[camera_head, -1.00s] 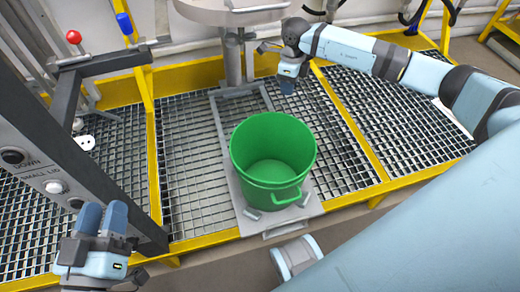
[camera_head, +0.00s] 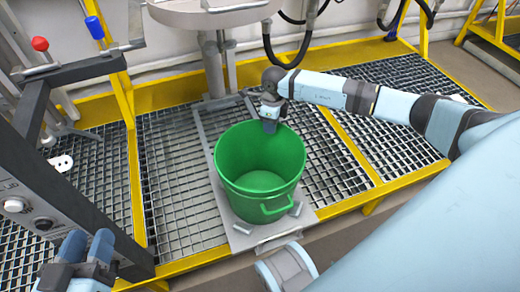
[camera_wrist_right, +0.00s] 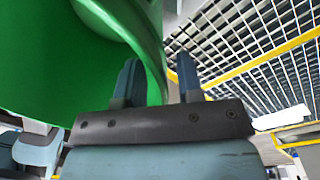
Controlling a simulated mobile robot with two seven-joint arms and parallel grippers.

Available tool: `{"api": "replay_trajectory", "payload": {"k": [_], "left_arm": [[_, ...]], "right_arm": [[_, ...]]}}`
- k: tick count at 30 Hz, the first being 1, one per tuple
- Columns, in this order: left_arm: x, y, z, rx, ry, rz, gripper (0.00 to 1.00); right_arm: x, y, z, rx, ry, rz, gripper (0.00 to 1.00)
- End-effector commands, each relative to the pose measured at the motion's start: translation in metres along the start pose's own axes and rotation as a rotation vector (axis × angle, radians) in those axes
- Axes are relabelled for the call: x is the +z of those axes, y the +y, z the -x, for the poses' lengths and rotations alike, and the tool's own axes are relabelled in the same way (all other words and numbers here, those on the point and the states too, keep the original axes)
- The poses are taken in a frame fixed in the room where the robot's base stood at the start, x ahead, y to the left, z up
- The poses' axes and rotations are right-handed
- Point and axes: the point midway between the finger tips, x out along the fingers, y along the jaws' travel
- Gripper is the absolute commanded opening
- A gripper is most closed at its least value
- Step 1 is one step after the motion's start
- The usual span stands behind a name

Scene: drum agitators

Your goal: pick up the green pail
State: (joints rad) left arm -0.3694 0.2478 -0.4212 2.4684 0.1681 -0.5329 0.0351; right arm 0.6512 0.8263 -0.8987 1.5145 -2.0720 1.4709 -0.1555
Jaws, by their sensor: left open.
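The green pail (camera_head: 240,150) stands upright on a grey plate (camera_head: 238,236) over the grating, its open top facing up and its handle toward me. My right gripper (camera_head: 270,125) is at the pail's far right rim. In the right wrist view the gripper (camera_wrist_right: 158,80) has its two fingers apart, with the edge of the pail's green wall (camera_wrist_right: 60,60) showing between them. Whether a finger touches the wall is unclear. My left gripper (camera_head: 88,245) is open and empty at the lower left, away from the pail.
A grey control post (camera_head: 60,215) with buttons stands at left. A round metal machine part (camera_head: 210,15) hangs behind the pail above a metal column. Yellow rails (camera_head: 135,180) border the grating. Bare grating (camera_head: 170,170) lies left of the pail.

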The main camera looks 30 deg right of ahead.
Motion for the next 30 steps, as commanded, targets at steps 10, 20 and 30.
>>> {"api": "replay_trajectory", "payload": {"k": [10, 20, 30], "left_arm": [[-0.0015, -0.0008, -0.0002, 0.0, 0.007, -0.013, 0.43], [-0.0015, -0.0006, -0.0002, 0.0, 0.007, -0.013, 0.43], [-0.0015, -0.0006, -0.0002, 0.0, 0.007, -0.012, 0.43]], "right_arm": [[0.0001, -0.0003, -0.0019, -0.001, -0.001, 0.0, 0.09], [0.0001, -0.0003, -0.0018, -0.001, -0.001, 0.0, 0.0], [0.0001, -0.0004, -0.0017, 0.0, -0.001, 0.0, 0.0]]}}
